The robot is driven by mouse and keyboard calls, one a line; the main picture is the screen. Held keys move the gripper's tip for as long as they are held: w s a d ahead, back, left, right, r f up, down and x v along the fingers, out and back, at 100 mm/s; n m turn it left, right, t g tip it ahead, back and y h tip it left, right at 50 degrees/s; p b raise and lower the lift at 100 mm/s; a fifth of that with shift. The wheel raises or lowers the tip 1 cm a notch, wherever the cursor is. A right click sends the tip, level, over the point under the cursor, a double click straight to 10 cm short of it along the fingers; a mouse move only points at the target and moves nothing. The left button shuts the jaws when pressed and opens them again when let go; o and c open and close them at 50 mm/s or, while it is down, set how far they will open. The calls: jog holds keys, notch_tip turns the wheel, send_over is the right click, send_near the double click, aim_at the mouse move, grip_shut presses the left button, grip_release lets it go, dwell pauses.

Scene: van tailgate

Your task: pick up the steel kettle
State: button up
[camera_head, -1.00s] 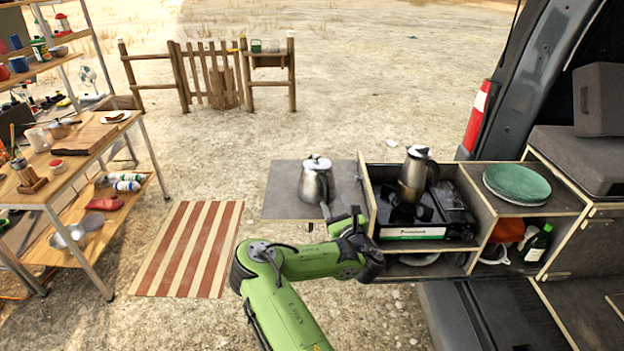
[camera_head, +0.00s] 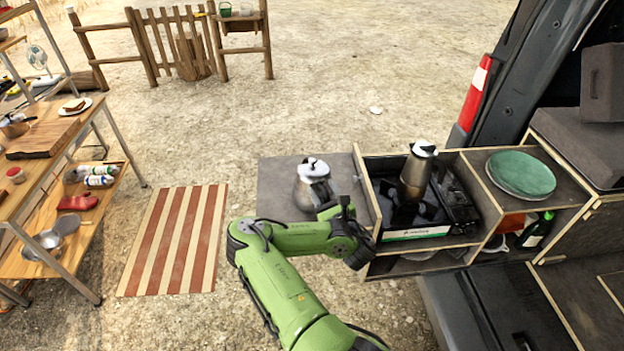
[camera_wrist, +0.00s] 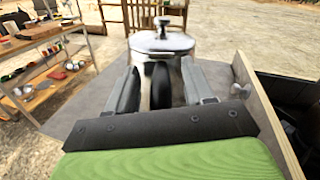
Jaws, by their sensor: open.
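The steel kettle (camera_head: 311,189), with a rounded body and a knobbed lid, stands upright on the grey side shelf (camera_head: 274,180). My gripper (camera_head: 338,208) is low at its near side and covers part of its body. In the wrist view the kettle (camera_wrist: 162,42) is straight ahead, its lid facing me. Its dark handle (camera_wrist: 161,84) shows between the two open jaws (camera_wrist: 161,76), with a gap on each side. How deep the handle lies between the jaws is hard to tell.
The wooden box wall (camera_wrist: 262,115) rises close to the right of my gripper. Green plates (camera_head: 520,174) sit further right. The ground left of the shelf is open around a striped mat (camera_head: 175,240).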

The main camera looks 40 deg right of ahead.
jog(key=shift+s+a+r, duration=0.15)
jog(key=shift+s+a, duration=0.1)
jog(key=shift+s, duration=0.3)
jog(key=shift+w+d, duration=0.1)
jog(key=shift+w, duration=0.2)
jog(key=c, duration=0.7)
jog(key=shift+s, duration=0.1)
grip_shut()
